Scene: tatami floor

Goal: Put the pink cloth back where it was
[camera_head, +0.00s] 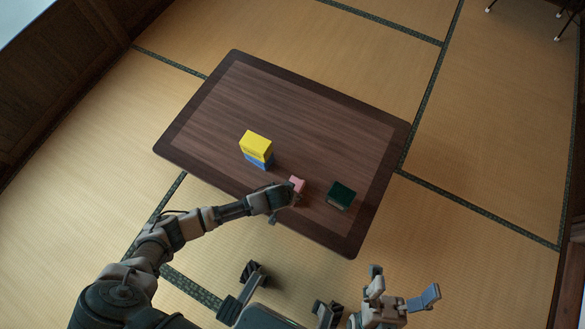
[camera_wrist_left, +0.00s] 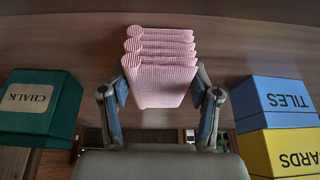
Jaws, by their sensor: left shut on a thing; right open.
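The pink cloth (camera_head: 297,184) is a folded, ribbed stack near the front edge of the dark wooden table (camera_head: 320,120), between two groups of boxes. In the left wrist view the cloth (camera_wrist_left: 162,85) sits between the two fingers, its folded layers extending beyond them. My left gripper (camera_head: 287,196) is shut on the cloth; its fingertips are partly hidden in the head view. I cannot tell whether the cloth touches the tabletop. My right gripper (camera_head: 403,288) is open and empty, off the table at the lower right.
A yellow box (camera_head: 256,143) lettered "ARDS" stands on a blue TILES box (camera_head: 259,162), left of the cloth. A dark green CHALK box (camera_head: 341,195) stands close on its right. The table's back and right are clear.

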